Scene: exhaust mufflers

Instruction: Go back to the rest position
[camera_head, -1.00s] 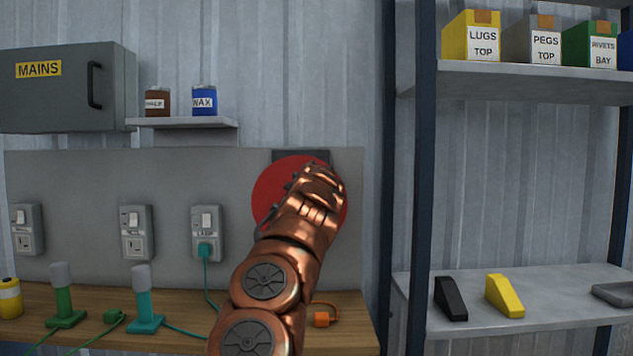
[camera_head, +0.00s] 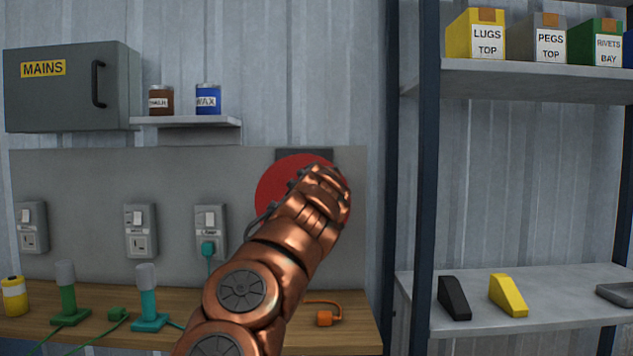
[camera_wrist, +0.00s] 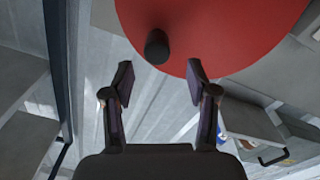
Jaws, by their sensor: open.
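My gripper (camera_wrist: 159,76) is open in the wrist view, its two dark fingers apart with nothing between the tips. A red disc (camera_wrist: 225,30) fills the top of that view, with a dark round knob (camera_wrist: 157,46) standing out from it just beyond the fingertips. I cannot tell whether the fingers touch the knob; a gap seems to show. In the head view the red disc (camera_head: 275,188) is on the grey wall panel (camera_head: 80,200), and my copper arm reaches up in front of it, hiding the gripper and knob.
A bench (camera_head: 345,335) below holds a green lamp (camera_head: 68,300), a teal lamp (camera_head: 148,305) and an orange plug (camera_head: 324,318). A teal plug (camera_head: 208,248) sits in the right socket. A shelf rack (camera_head: 427,200) stands at right. A small jar shelf (camera_head: 185,122) is upper left.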

